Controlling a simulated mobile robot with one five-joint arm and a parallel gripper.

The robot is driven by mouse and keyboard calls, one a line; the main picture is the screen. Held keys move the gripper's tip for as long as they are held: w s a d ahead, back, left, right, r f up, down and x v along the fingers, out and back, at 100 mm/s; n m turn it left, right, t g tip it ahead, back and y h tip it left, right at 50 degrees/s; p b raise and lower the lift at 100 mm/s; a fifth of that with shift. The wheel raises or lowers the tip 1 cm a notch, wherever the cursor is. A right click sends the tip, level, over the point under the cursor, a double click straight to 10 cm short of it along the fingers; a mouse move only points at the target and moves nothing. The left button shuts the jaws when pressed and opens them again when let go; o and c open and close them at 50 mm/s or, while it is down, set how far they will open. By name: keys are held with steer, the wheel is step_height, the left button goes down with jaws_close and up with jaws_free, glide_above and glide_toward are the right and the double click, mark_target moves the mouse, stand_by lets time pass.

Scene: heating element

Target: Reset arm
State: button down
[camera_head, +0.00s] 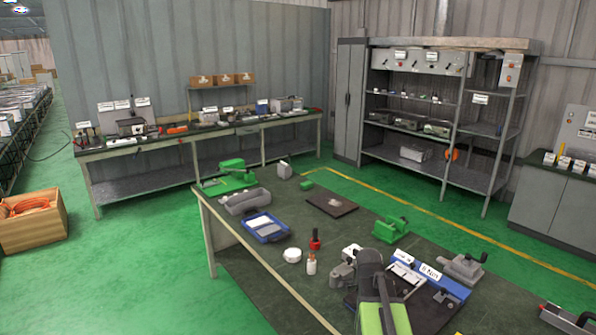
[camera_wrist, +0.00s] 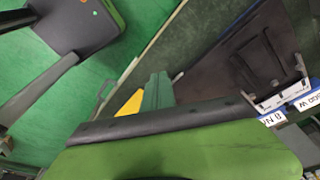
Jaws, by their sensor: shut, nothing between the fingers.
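My arm (camera_head: 376,290), dark grey with a bright green panel, stands over the near part of the workbench (camera_head: 262,262) in the head view. It hides part of the bench behind it. In the wrist view my gripper (camera_wrist: 165,122) shows as a green body with a dark edge across the bottom; it is shut and empty. Its fingertips are not clearly seen in either view. The wrist view looks down past the bench edge to the green floor (camera_wrist: 130,45).
Right of my arm are a blue labelled device (camera_head: 430,278), a grey clamp (camera_head: 463,268) and a green block (camera_head: 391,229). To its left are a small bottle (camera_head: 311,264), a white round container (camera_head: 292,255) and a blue tray (camera_head: 264,228). Green floor surrounds the bench.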

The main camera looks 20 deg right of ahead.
steer(key=w+a+f+n+y, duration=0.1)
steer(key=a+n, duration=0.9)
steer(key=a, duration=0.2)
steer(key=a+f+n+t+y+b, duration=0.1)
steer(key=a+n, duration=1)
steer(key=a, duration=0.1)
steer(key=shift+w+a+f+b, duration=0.3)
steer(key=shift+w+a+f, duration=0.05)
steer(key=shift+a+f, duration=0.05)
